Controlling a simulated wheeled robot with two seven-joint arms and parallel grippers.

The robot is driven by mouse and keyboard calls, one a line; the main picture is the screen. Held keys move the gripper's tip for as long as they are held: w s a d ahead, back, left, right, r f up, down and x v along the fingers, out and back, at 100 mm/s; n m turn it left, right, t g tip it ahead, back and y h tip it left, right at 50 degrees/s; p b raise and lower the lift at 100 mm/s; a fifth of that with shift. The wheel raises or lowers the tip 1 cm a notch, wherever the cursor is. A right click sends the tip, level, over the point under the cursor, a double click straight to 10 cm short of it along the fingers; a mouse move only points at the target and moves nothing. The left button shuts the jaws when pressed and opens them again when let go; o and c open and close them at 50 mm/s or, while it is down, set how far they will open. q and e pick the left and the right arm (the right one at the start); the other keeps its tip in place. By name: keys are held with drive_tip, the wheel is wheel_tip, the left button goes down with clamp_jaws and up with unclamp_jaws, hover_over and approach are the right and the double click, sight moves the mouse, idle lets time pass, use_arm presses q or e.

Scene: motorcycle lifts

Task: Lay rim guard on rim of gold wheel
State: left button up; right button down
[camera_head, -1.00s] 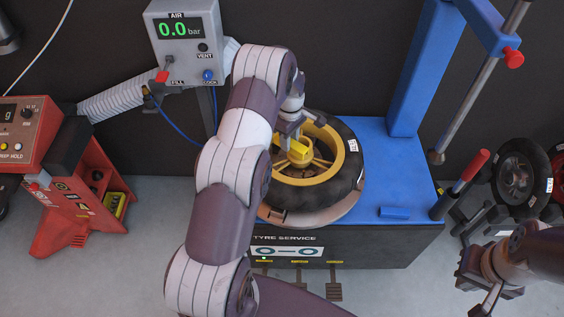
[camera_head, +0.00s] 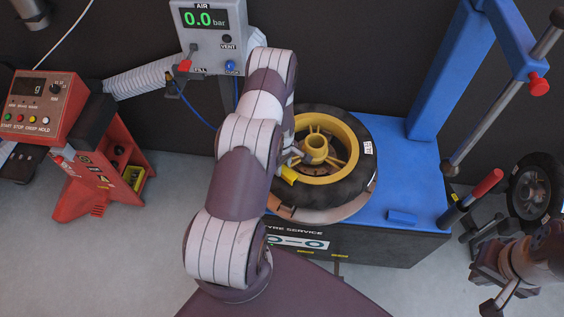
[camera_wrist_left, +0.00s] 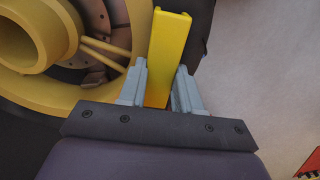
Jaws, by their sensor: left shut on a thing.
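The gold wheel (camera_head: 346,129) lies flat with its black tyre (camera_head: 352,185) on the turntable of the blue tyre machine. My left gripper (camera_head: 293,158) is shut on the yellow rim guard (camera_head: 289,174), near the wheel's front-left side. The guard, a channel-shaped bar, also shows in the left wrist view (camera_wrist_left: 168,50), upright between the grey fingers. There it overlaps the rim's edge and the tyre; I cannot tell whether it touches them. My left arm hides the wheel's left part. My right gripper (camera_head: 487,285) is at the lower right, away from the wheel, its jaws unclear.
The blue machine bed (camera_head: 405,190) has a tall blue column (camera_head: 440,85) at the back right. An air gauge box (camera_head: 208,35) stands behind my left arm. A red balancer (camera_head: 45,105) is at the left. Another wheel (camera_head: 530,185) stands at the right.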

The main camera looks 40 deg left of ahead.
use_arm(q)
drive_tip(key=shift+f, duration=0.15)
drive_tip(key=o, duration=0.6)
drive_tip(key=shift+w+f, duration=0.1)
drive_tip(key=o, duration=0.4)
